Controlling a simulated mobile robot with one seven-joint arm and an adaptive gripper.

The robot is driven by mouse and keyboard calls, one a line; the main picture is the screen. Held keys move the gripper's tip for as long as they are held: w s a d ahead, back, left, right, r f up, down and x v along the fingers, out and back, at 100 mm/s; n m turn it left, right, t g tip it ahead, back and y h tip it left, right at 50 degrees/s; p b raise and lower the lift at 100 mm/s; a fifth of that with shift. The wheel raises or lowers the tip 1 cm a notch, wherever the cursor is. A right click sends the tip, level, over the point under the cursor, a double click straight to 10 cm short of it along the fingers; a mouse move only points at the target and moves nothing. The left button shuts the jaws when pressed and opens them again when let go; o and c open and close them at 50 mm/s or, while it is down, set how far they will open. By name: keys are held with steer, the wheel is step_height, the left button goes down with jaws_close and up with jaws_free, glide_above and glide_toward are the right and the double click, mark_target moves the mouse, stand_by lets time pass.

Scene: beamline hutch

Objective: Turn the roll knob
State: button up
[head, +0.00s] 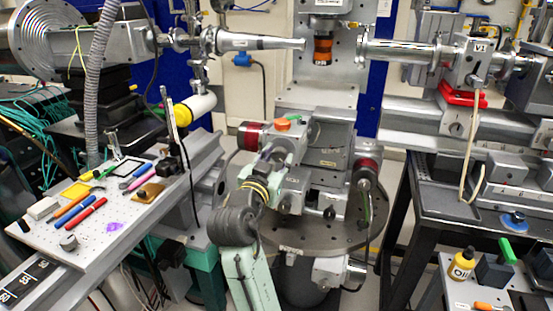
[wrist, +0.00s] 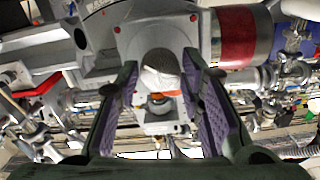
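In the wrist view a rounded grey knob (wrist: 160,68) with a fine ribbed face sits between the fingers of my gripper (wrist: 158,82). The fingers are apart, one on each side, and a gap shows between the knob and each purple pad. I see no readable label naming it as the roll knob. In the head view my gripper (head: 272,156) is at the front of the grey stage assembly (head: 328,140), just below an orange knob (head: 283,124). My gripper hides the grey knob there.
A red-ended cylinder (head: 250,135) stands close left of my gripper; another (head: 367,171) is to the right. A round metal plate (head: 345,235) lies below. A pegboard bench (head: 85,235) with pens and tools is at left. A black-framed table (head: 470,208) is at right.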

steer(key=c, duration=0.7)
steer(key=shift+n, duration=0.6)
steer(key=o, duration=1.2)
steer(key=shift+c, duration=0.2)
steer(key=shift+s, duration=0.1)
steer(key=v, duration=0.7)
steer(key=shift+s, duration=0.15)
steer(key=shift+a+r, duration=0.1)
